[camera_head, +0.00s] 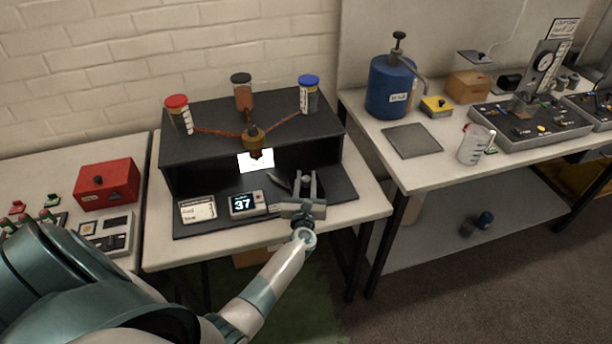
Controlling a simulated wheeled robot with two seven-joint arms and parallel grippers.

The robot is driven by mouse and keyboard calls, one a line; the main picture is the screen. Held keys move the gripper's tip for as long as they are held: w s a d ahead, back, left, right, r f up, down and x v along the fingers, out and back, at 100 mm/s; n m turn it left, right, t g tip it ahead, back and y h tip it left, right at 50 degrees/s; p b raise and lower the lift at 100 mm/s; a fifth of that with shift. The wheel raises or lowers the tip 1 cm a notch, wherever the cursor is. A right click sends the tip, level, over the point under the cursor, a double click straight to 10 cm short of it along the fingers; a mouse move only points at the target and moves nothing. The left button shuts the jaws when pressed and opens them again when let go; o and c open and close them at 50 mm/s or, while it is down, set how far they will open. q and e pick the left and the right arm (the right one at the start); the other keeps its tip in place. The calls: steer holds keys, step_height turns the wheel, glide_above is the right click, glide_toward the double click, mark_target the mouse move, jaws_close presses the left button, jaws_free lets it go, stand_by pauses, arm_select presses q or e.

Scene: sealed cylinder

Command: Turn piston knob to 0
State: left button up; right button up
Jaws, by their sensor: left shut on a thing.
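A small digital display (246,203) on the front of the black stand (205,152) reads 37. My left gripper (306,184) is over the stand's base, to the right of the display. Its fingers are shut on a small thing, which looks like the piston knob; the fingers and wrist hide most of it. A brass-coloured fitting (254,138) sits on the stand's top, with a lit white panel (256,160) below it. My right gripper is not in view.
Jars with red (177,108), dark (242,92) and blue (309,94) lids stand on the black stand, with red tubes to the fitting. A white card (198,210) is left of the display. A red box (107,185) and a blue tank (389,88) stand on neighbouring tables.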

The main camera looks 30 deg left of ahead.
arm_select(q)
steer(key=n+g+y+b, duration=0.1)
steer(key=n+g+y, duration=0.1)
steer(key=shift+d+f+y, duration=0.1)
steer(key=shift+f+y, duration=0.05)
steer(key=shift+y, duration=0.25)
steer(key=shift+n+g+y+b, duration=0.3)
steer(key=shift+n+g+y, duration=0.2)
steer(key=shift+n+y, duration=0.1)
steer(key=o, duration=1.1)
steer(key=shift+c, duration=0.2)
